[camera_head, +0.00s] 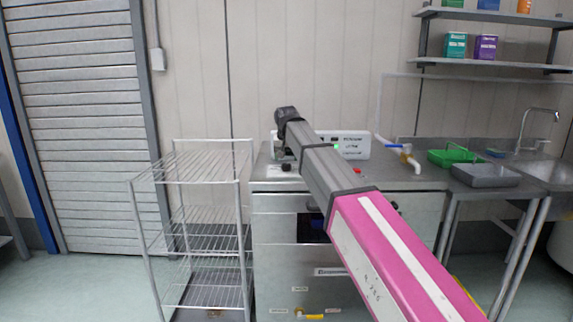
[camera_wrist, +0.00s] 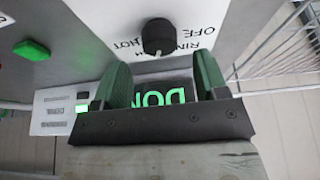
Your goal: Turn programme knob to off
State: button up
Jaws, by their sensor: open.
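The programme knob (camera_wrist: 158,36) is round and black. It sits on a white label with upside-down words including OFF and HOT, top centre in the wrist view. A small black knob on a white label (camera_head: 286,167) shows on the steel machine (camera_head: 290,205) in the head view and seems to be the same one. My gripper (camera_wrist: 161,62) is open, with its two green fingers apart and nothing between them. The knob lies beyond the fingertips, roughly centred on the gap. In the head view my arm reaches over the machine, and I cannot make out the fingers clearly.
A lit display (camera_wrist: 160,94) shows green letters behind the fingers. A green button (camera_wrist: 32,49) is at the left. A wire rack (camera_head: 195,170) stands left of the machine. A sink counter with a green basket (camera_head: 452,155) and grey tray (camera_head: 485,175) is at right.

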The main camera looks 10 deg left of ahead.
aim_at(286, 164)
jog(key=shift+x, duration=2)
jog(key=c, duration=0.9)
